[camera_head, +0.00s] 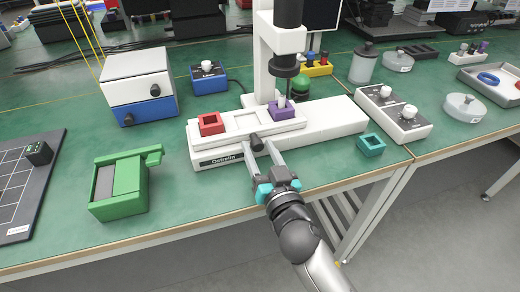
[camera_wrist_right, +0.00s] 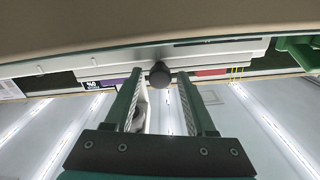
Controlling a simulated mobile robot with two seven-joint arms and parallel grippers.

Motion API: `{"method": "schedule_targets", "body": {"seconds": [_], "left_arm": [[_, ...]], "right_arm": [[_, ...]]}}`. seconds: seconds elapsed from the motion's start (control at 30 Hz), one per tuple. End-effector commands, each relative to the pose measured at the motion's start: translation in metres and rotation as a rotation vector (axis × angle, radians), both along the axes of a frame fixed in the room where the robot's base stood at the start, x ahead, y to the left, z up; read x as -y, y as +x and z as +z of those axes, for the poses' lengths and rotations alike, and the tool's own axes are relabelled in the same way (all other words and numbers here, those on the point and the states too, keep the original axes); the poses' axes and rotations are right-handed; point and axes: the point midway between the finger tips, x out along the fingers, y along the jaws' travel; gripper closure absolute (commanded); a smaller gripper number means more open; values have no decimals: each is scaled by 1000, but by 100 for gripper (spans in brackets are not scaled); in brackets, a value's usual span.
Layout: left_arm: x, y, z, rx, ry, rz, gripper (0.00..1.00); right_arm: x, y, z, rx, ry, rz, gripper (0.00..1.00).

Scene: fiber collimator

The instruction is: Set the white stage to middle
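The white stage (camera_head: 240,123) is a long slotted plate on the base (camera_head: 222,157) of a microscope-like stand. A red square block (camera_head: 210,124) sits at its left end and a purple block (camera_head: 281,110) at its right end; the middle slot looks empty. A dark round knob (camera_head: 257,142) sticks out from the stage's front. My right gripper (camera_head: 259,148) is open, its fingers on either side of the knob. In the right wrist view the knob (camera_wrist_right: 160,74) lies between the fingertips (camera_wrist_right: 157,80), with a gap on both sides. My left gripper is not in view.
The stand's white column and dark tube (camera_head: 287,60) rise behind the stage. A teal square block (camera_head: 370,145) lies right of the base. A green holder (camera_head: 120,184) and a blue-white box (camera_head: 140,85) stand to the left. Bare green table lies between the holder and the base.

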Motion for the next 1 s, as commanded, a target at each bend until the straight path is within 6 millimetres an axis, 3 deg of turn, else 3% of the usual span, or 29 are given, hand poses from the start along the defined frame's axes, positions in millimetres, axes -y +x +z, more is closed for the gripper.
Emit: {"method": "schedule_targets", "body": {"seconds": [0.07, 0.47, 1.0], "left_arm": [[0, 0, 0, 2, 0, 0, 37], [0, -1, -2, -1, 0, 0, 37], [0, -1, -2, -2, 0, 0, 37]], "right_arm": [[0, 0, 0, 0, 0, 0, 55], [0, 0, 0, 0, 0, 0, 100], [0, 0, 0, 0, 0, 1, 100]]}}
